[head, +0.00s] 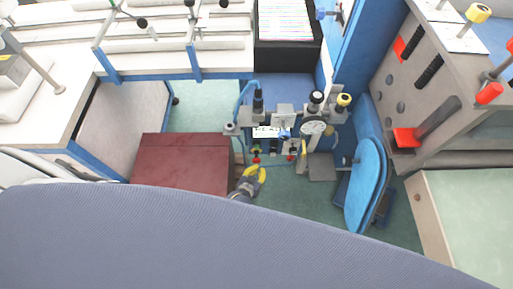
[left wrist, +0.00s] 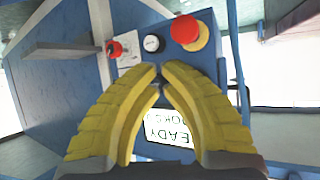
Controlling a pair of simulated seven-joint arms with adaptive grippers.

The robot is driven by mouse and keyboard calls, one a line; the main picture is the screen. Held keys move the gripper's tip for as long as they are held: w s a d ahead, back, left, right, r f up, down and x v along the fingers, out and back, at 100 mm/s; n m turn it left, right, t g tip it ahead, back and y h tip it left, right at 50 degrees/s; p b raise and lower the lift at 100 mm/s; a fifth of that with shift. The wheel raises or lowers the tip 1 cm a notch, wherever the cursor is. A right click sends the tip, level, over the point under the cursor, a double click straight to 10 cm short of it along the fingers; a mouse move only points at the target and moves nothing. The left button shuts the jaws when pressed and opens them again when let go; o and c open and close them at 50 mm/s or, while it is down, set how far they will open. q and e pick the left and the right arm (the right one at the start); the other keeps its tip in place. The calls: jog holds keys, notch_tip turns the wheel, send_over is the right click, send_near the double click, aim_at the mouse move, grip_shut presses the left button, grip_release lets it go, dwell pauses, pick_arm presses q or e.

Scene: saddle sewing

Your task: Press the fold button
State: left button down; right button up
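A control panel on the blue machine carries several buttons. In the left wrist view there is a red button on a yellow base (left wrist: 186,30), a round white button with a dark rim (left wrist: 153,43) and a red knob (left wrist: 115,48). No readable label shows which one is the fold button. A display (left wrist: 165,132) with green text like "READY" appears upside down behind the fingers. My left gripper (left wrist: 160,72) has its yellow fingertips together, with nothing between them, just below the white button in that view; contact cannot be told. In the head view the left gripper (head: 256,170) is just below the machine. My right gripper is not in view.
A dark red box (head: 185,160) stands left of the left gripper. A blue padded part (head: 365,185) and a grey machine with red parts (head: 440,110) are at the right. A grey-blue curved surface (head: 220,240) fills the foreground. Green floor (head: 290,195) is clear beside the gripper.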

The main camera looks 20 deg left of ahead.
aim_at(256, 146)
pick_arm(q)
jog(key=w+a, duration=0.2)
jog(key=w, duration=0.5)
